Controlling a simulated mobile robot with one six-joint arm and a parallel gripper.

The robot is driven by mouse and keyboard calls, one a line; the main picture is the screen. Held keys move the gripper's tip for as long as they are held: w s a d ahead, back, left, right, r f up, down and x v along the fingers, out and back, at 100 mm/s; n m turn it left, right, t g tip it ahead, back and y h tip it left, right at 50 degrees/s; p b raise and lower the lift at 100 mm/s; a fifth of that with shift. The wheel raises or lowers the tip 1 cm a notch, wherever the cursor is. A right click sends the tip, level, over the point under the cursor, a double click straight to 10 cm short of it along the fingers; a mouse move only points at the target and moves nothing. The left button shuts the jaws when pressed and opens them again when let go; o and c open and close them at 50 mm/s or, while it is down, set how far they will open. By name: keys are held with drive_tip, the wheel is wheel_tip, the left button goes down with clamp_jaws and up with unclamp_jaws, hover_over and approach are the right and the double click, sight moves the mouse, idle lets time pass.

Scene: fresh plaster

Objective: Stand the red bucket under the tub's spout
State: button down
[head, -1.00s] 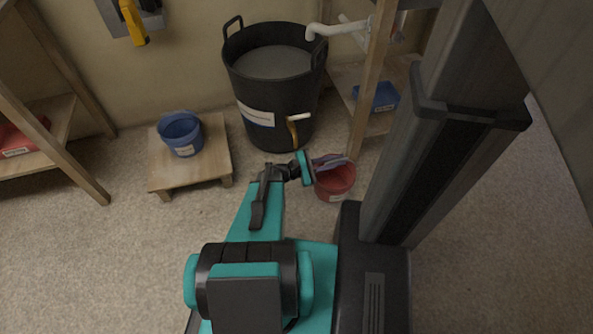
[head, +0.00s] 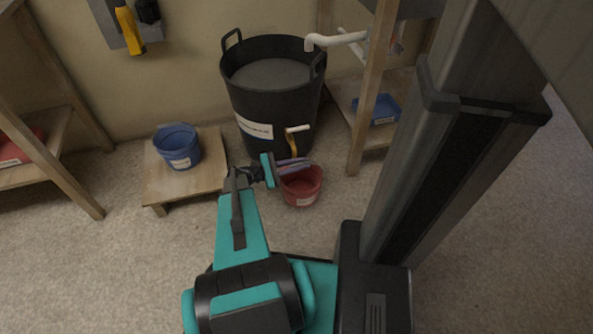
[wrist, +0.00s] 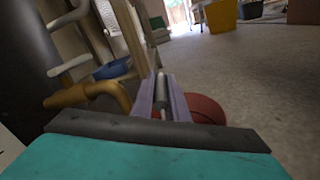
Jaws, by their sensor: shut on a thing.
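The red bucket (head: 302,187) is upright at floor level, just in front of the black tub (head: 270,92). In the wrist view the bucket (wrist: 205,110) shows beyond my jaws. My gripper (head: 290,167) is shut at the bucket's near-left rim; the exact grip is partly hidden by the jaws. The tub's spout (head: 292,143) is a yellow-brown tap low on its front, with a white lever. It hangs just behind and above the gripper, and also shows at the left of the wrist view (wrist: 95,92). I cannot tell whether the bucket touches the floor.
A blue bucket (head: 178,147) stands on a low wooden platform (head: 216,172) to the left. A wooden rack post (head: 371,95) rises to the right, with a blue tray (head: 378,109) on its shelf. A white pipe (head: 335,39) hangs over the tub. Floor in front is clear.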

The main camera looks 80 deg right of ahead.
drive_tip(key=shift+w, duration=0.1)
drive_tip(key=shift+w, duration=0.1)
drive_tip(key=f+b, duration=0.1)
drive_tip(key=w+f+b, duration=0.1)
drive_tip(key=f, duration=0.1)
drive_tip(key=shift+d+f, duration=0.2)
drive_tip(key=shift+f, duration=0.1)
idle(0.5)
drive_tip(key=c, duration=1.7)
unclamp_jaws()
drive_tip(key=shift+f, duration=0.1)
drive_tip(key=shift+c, duration=0.2)
